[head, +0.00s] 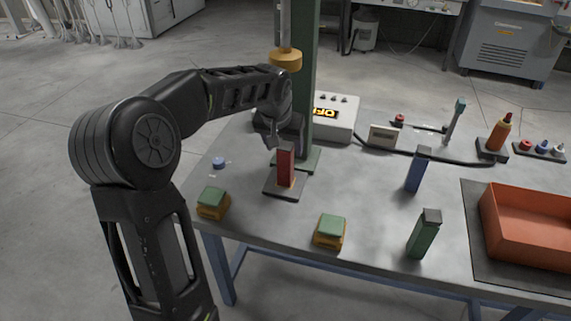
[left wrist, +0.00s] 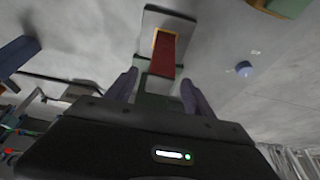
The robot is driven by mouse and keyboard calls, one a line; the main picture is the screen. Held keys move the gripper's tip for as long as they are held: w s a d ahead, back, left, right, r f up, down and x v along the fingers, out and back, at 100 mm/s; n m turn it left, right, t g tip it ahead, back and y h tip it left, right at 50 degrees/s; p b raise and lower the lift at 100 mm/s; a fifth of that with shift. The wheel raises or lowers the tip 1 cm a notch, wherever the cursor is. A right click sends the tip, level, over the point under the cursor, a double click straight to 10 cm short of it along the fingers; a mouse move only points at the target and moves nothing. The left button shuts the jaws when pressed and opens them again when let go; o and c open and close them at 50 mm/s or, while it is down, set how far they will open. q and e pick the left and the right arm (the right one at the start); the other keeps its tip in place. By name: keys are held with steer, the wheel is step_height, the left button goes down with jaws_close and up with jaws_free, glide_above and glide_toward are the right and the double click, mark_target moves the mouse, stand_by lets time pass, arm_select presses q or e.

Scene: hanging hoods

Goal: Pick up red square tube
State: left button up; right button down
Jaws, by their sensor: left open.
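The red square tube (head: 285,165) stands upright on a dark square base on the table. My left gripper (head: 272,142) is just above and behind the tube's top in the head view, and the arm comes in from the left. In the left wrist view the red square tube (left wrist: 163,55) lies ahead between my two open fingers (left wrist: 158,88), with the fingers apart from its sides. Whether the fingertips reach past its top is hard to tell. My right gripper does not show.
A green post (head: 306,80) rises close behind the tube. A blue tube (head: 418,170) and a green tube (head: 424,234) stand to the right. Green-topped blocks (head: 329,231) sit in front. An orange bin (head: 530,226) is at the right. A blue cap (head: 219,162) lies left.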

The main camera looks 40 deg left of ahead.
mark_target(285, 160)
arm_select(q)
steer(key=x, duration=0.4)
steer(key=shift+c, duration=0.2)
stand_by(0.3)
jaws_close()
stand_by(0.5)
